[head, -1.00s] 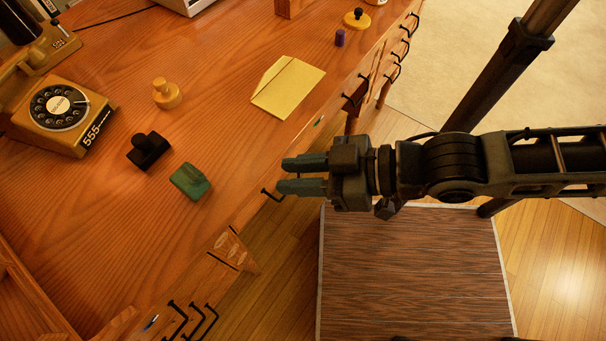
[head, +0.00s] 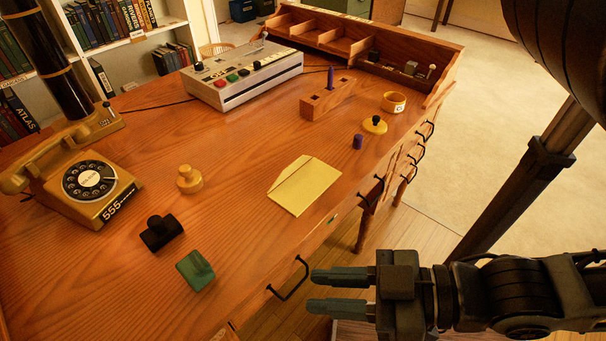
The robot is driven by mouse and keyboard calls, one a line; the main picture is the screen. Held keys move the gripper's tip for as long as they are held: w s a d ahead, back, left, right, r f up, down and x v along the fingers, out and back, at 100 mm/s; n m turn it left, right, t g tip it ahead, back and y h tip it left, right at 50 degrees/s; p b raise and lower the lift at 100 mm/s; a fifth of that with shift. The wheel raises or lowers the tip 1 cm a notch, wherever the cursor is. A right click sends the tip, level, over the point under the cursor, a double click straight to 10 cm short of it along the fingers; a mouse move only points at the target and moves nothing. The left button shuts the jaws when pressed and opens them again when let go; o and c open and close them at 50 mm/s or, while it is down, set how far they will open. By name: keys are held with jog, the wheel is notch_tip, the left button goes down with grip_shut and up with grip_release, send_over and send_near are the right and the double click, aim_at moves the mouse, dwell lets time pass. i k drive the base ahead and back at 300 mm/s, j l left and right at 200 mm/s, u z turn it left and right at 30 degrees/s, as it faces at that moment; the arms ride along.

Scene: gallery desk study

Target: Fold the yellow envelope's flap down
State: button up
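The yellow envelope (head: 308,190) lies flat on the wooden desk, near its front edge. A crease line runs along its upper-left side, where the flap (head: 286,176) shows as a narrow strip; I cannot tell how far it is raised. My gripper (head: 312,290) is in front of the desk, below and to the right of the envelope in the picture, and apart from it. Its two fingers point left with a gap between them, and nothing is held.
On the desk (head: 235,150) stand a yellow telephone (head: 90,188), a yellow stamp (head: 189,180), a black stamp (head: 160,232), a green stamp (head: 195,270), a purple cylinder (head: 358,141) and a button console (head: 243,75). Black drawer handles (head: 290,280) stick out in front. Desk around the envelope is clear.

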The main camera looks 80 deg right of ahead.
aim_at(300, 162)
jog(key=k+z, duration=0.25)
jog(key=k, duration=0.15)
jog(key=k+l+z, duration=0.2)
jog(key=k, duration=0.2)
jog(key=j+z, duration=0.1)
jog(key=z, duration=0.3)
jog(key=i+j+z, duration=0.1)
jog(key=z, duration=0.25)
jog(key=j+z, duration=0.15)
jog(key=z, duration=0.25)
jog(key=i+j, duration=0.1)
jog(key=j, duration=0.3)
